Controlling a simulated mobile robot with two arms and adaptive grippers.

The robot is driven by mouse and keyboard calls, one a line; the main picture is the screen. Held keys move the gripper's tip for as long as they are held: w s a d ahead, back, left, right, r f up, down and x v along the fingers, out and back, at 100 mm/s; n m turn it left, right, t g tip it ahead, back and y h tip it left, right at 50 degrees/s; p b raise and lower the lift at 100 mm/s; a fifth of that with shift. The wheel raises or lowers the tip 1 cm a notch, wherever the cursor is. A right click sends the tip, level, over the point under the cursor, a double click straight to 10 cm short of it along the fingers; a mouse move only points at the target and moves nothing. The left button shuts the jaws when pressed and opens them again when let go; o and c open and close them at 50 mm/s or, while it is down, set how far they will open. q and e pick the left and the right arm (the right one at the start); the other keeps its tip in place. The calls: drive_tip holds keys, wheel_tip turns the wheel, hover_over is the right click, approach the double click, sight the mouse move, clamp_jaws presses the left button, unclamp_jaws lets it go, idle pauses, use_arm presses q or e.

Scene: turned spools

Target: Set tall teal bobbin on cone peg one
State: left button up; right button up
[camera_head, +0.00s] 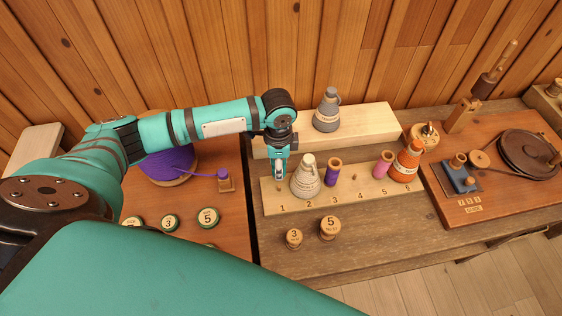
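My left gripper (279,174) points down just above peg one (279,187), at the left end of the numbered peg board (340,203). A short wooden tip of that peg shows below the fingers. The gripper is teal and small in the view, so I cannot tell whether its fingers are open or shut, or whether they hold anything. I cannot make out a separate tall teal bobbin; none shows standing on the board. My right gripper is not in view.
A cream cone (306,177) stands at two, close beside my gripper. A purple spool (333,171) is at three, a pink spool (383,164) at five, an orange cone (406,162) at six. Four's peg (354,175) is bare. A grey cone (326,112) stands on the raised shelf behind.

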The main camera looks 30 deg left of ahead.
use_arm(q)
drive_tip(key=b, duration=0.6)
hover_over(279, 186)
drive_tip(key=shift+f, duration=2.1)
drive_tip(key=shift+f+p, duration=0.15)
drive_tip(key=shift+p, duration=0.35)
drive_tip(key=shift+f, duration=0.4)
drive_tip(key=shift+f, duration=0.1)
drive_tip(key=shift+f+b, duration=0.3)
drive_tip(key=shift+f, duration=0.65)
